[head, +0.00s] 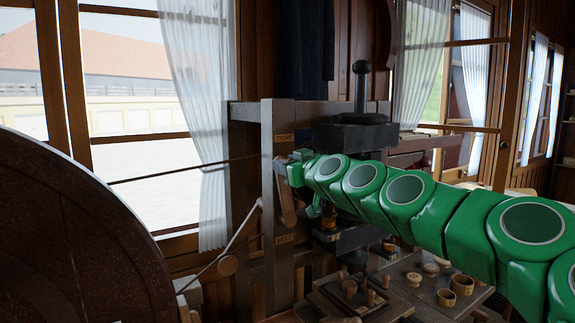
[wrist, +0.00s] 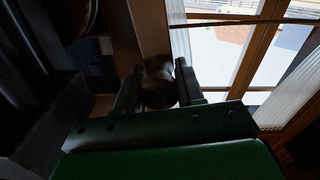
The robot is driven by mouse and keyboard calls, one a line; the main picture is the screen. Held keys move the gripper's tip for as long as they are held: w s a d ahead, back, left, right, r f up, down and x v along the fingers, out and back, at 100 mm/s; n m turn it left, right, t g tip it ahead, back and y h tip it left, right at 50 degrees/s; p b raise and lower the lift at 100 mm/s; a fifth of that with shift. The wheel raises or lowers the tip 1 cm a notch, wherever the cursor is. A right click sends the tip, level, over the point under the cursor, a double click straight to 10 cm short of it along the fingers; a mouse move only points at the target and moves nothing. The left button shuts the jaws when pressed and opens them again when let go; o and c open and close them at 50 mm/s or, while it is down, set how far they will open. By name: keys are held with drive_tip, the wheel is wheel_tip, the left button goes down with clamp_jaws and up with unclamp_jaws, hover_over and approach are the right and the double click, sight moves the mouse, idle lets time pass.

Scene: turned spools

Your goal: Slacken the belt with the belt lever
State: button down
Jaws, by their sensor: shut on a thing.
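The belt lever (head: 287,207) shows as a short wooden bar at the dark post of the lathe frame, its upper end hidden behind my gripper. My gripper (head: 291,170) is at that upper end, just below the upper label (head: 284,138), which seems to read "TIGHT". A lower label (head: 285,239) sits further down the post; I cannot read it surely. In the wrist view my gripper (wrist: 158,88) is shut on a dark round knob (wrist: 158,92), between both fingers. The belt (head: 200,167) runs as a thin dark line from the large wheel to the frame.
The large dark wheel (head: 75,240) fills the lower left. A wooden arm with a round roller (head: 228,265) stands left of the post. A bench (head: 405,297) with several small turned pieces lies below my arm. A black-knobbed upright rod (head: 361,85) rises behind.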

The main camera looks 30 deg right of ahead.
drive_tip(key=a+f+n, duration=0.5)
drive_tip(key=a+n, duration=0.2)
drive_tip(key=a, duration=0.2)
drive_tip(key=shift+a, duration=0.25)
idle(0.5)
drive_tip(key=c, duration=0.7)
unclamp_jaws()
drive_tip(key=shift+a, duration=0.1)
drive_tip(key=shift+c, duration=0.2)
drive_tip(key=shift+o, duration=0.2)
drive_tip(key=s, duration=0.7)
drive_tip(key=shift+s, duration=0.4)
